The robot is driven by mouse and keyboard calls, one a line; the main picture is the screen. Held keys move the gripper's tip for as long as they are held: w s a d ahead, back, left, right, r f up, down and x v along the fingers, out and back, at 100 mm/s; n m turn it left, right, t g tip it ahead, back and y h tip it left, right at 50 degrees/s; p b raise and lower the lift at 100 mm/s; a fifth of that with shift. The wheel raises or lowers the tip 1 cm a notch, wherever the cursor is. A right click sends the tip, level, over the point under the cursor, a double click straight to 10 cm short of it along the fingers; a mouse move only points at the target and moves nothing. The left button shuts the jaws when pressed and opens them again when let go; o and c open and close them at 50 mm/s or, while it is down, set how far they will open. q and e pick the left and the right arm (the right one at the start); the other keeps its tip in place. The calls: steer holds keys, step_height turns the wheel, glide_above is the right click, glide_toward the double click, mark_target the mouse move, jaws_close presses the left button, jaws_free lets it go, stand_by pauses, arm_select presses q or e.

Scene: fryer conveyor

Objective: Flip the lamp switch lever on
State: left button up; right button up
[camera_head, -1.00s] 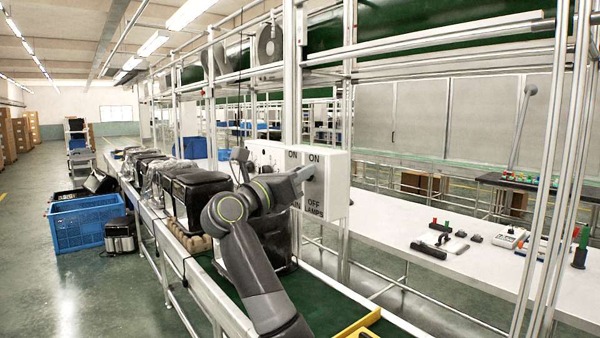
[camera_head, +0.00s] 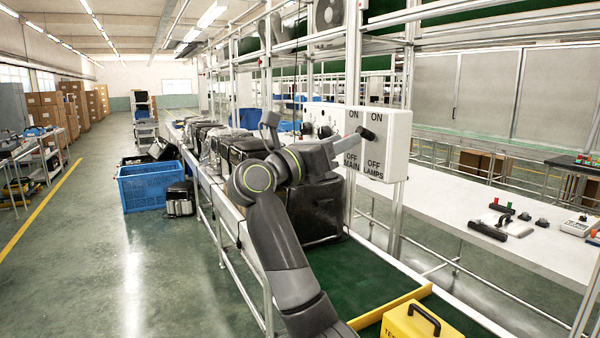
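The white switch box (camera_head: 398,150) is mounted on the frame right of centre in the head view. Its labels show ON at the top, with OFF MAIN and OFF LAMPS below. A black lever handle (camera_head: 369,134) sticks out between ON and OFF on the lamps side, nearer the ON label. My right gripper (camera_head: 350,144) is at the box front, its tip beside or against this handle. Whether its fingers are apart or closed is too small to tell. The gripper covers the middle of the main side, so a lever there is hidden. My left gripper is out of view.
A green conveyor (camera_head: 375,280) runs below, carrying black wrapped cases (camera_head: 318,210). A yellow case (camera_head: 415,322) is at the bottom right. A white table (camera_head: 470,215) with small tools stands right.

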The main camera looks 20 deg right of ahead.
steer(key=b+v, duration=0.3)
steer(key=v, duration=0.8)
